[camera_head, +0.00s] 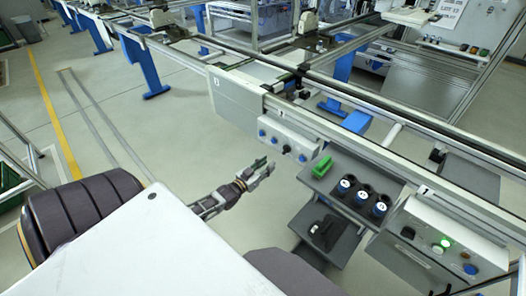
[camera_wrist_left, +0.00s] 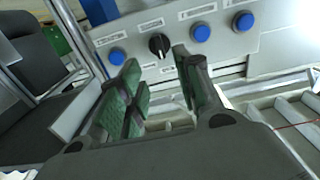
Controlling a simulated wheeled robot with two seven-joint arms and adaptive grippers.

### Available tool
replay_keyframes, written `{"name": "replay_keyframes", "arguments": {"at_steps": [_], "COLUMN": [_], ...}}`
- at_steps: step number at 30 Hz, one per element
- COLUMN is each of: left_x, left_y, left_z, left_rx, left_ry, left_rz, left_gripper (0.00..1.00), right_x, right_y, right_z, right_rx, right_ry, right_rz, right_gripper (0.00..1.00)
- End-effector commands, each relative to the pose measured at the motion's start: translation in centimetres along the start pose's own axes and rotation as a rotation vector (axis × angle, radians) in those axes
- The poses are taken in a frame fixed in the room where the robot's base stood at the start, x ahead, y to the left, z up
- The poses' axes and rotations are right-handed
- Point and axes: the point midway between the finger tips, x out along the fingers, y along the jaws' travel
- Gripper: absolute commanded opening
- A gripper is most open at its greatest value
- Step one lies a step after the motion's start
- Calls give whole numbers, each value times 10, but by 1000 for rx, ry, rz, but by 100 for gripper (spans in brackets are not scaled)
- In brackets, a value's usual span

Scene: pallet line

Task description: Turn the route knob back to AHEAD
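The route knob (camera_wrist_left: 159,44) is a small black knob on a pale control panel (camera_wrist_left: 180,18), in a row with several blue buttons. It also shows as a dark dot in the head view (camera_head: 286,149). Its label and pointer direction are too small to read. My left gripper (camera_head: 266,168) is in front of the panel, its fingers reaching towards it. In the left wrist view, its green-padded fingers (camera_wrist_left: 160,82) are apart, with nothing between them. The knob shows beyond the gap, apart from the fingertips. My right gripper is not in view.
A grey shelf (camera_head: 335,190) right of the panel holds a green object (camera_head: 322,166) and several dark, blue-ringed cylinders (camera_head: 362,195). A box with a lit green button (camera_head: 445,243) stands further right. The conveyor rail runs above the panel. Open floor lies left of the gripper.

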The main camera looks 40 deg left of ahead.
Motion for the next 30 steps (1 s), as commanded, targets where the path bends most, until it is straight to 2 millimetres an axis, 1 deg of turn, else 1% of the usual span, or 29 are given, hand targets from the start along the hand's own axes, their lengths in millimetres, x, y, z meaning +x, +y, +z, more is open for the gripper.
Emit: {"name": "replay_keyframes", "arguments": {"at_steps": [4, 10, 30], "left_x": [-11, -18, -19], "left_y": [0, 0, 0], "left_z": [1, 0, 0], "left_rx": [0, 0, 1], "left_ry": [-2, -1, -1], "left_rz": [1, 0, 0], "left_gripper": [34, 34, 34], "right_x": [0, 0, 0], "right_y": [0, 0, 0], "right_z": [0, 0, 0], "right_rx": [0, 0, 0], "right_ry": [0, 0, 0], "right_rz": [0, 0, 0], "right_gripper": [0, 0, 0]}}
